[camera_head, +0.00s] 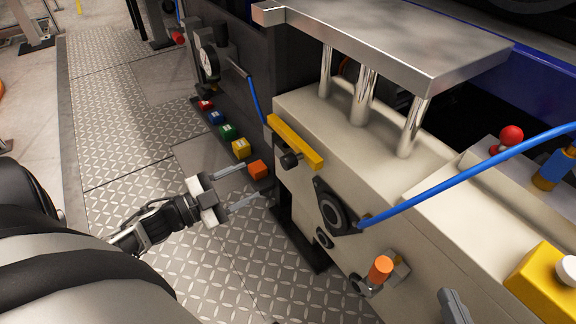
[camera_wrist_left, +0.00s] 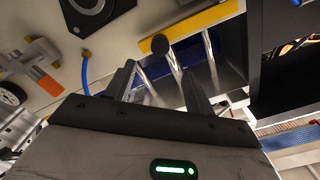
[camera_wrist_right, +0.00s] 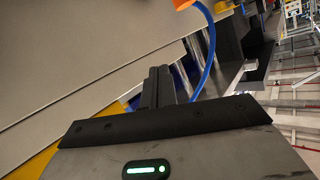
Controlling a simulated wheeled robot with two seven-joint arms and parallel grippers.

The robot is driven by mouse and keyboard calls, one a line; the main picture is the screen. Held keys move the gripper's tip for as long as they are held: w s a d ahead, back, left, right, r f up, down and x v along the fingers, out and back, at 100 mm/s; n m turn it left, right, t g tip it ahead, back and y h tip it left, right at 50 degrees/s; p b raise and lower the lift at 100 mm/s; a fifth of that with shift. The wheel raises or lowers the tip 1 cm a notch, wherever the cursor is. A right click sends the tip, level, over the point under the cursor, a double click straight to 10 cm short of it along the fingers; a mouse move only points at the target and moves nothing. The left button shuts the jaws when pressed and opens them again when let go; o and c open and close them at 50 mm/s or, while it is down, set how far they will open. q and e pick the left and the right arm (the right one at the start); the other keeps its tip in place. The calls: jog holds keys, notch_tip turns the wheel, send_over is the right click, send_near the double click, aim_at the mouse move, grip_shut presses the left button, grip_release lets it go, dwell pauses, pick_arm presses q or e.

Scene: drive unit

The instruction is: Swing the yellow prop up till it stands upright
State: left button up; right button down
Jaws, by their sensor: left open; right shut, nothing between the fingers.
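The yellow prop (camera_head: 298,144) is a flat bar lying along the upper edge of the cream housing, not upright, with a black round knob (camera_head: 290,160) on its front. My left gripper (camera_head: 251,184) is open and empty, low and to the left of the prop and apart from it. In the left wrist view the prop (camera_wrist_left: 208,22) crosses the top, and its knob (camera_wrist_left: 160,44) shows just beyond the gap between the open fingers (camera_wrist_left: 160,70). My right gripper (camera_wrist_right: 163,72) is shut and empty in the right wrist view. The prop cannot be made out there.
A metal plate (camera_head: 400,40) on shiny posts stands above the housing (camera_head: 310,115). A blue hose (camera_head: 450,178) arches across the right. Coloured blocks, including an orange one (camera_head: 258,169), line the cabinet foot near my left gripper. An orange-capped valve (camera_head: 380,269) juts out below.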

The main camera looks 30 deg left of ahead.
aim_at(284, 164)
pick_arm(q)
jog(key=b+x, duration=0.2)
jog(key=x, duration=0.9)
jog(key=shift+w, duration=0.2)
jog(key=shift+w+d, duration=0.2)
jog(key=shift+w, duration=0.2)
pick_arm(e)
jog(key=shift+w+a+r+m+t+y, duration=0.15)
jog(key=shift+a+r+m+t+y, duration=0.15)
jog(key=shift+a+r+m+y, duration=0.2)
